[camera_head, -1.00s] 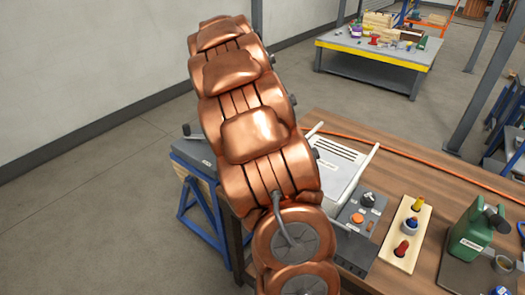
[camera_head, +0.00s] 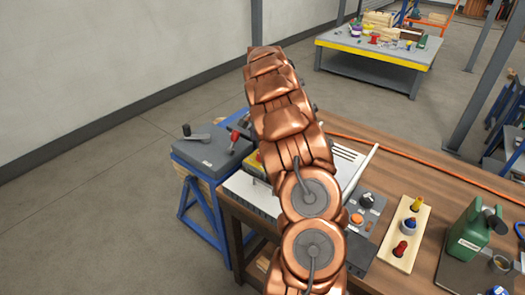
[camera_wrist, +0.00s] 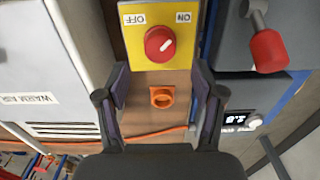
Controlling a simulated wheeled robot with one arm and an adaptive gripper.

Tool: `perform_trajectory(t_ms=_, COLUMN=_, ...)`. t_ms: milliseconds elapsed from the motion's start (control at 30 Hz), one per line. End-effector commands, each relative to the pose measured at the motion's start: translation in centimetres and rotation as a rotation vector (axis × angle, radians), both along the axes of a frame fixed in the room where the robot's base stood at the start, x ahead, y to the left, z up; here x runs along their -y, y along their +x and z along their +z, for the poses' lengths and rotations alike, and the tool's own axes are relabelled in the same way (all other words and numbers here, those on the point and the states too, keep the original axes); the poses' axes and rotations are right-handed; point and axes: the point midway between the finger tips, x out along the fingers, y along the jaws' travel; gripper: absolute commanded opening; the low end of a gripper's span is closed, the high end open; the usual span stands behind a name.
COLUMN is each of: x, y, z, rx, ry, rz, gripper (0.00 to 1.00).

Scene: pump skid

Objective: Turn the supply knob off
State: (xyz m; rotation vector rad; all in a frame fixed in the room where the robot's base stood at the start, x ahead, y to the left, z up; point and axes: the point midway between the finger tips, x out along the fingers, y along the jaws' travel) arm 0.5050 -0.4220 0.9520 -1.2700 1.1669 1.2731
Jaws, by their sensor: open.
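In the wrist view, the supply knob (camera_wrist: 160,44) is a round red knob on a yellow box (camera_wrist: 135,53). The box has OFF and ON labels, upside down in this view. The knob's white mark points up and right, towards the ON label. My gripper (camera_wrist: 162,78) is open. Its two dark fingers stand apart below the knob in the picture, with nothing held between them. In the head view, a sliver of the yellow box (camera_head: 254,166) shows beside my copper arm. The knob and my gripper are hidden there by the arm.
A red-handled lever (camera_wrist: 268,50) rises from a grey box right of the knob. An orange ring-shaped part (camera_wrist: 162,97) shows between the fingers. A white WARM AIR unit (camera_wrist: 30,60) is at left.

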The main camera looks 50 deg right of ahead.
Motion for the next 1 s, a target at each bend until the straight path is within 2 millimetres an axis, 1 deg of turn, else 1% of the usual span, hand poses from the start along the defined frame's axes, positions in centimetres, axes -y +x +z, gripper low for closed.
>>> perform_trajectory(t_ms=200, x=0.0, y=-0.2, z=-3.0, rx=-0.005, ry=0.003, rz=0.0, gripper=0.68)
perform_trajectory(t_ms=400, x=0.0, y=0.0, z=-5.4, rx=-0.001, ry=-0.001, rz=0.001, gripper=0.68)
perform_trajectory(t_ms=500, x=0.0, y=-0.1, z=-5.8, rx=0.0, ry=-0.001, rz=0.0, gripper=0.68)
perform_trajectory(t_ms=700, x=0.0, y=0.0, z=-5.9, rx=0.001, ry=-0.002, rz=0.0, gripper=0.68)
perform_trajectory(t_ms=767, x=0.0, y=0.0, z=-5.9, rx=0.001, ry=-0.002, rz=0.0, gripper=0.63)
perform_trajectory(t_ms=1000, x=0.0, y=0.0, z=-5.9, rx=0.001, ry=-0.001, rz=0.001, gripper=0.38)
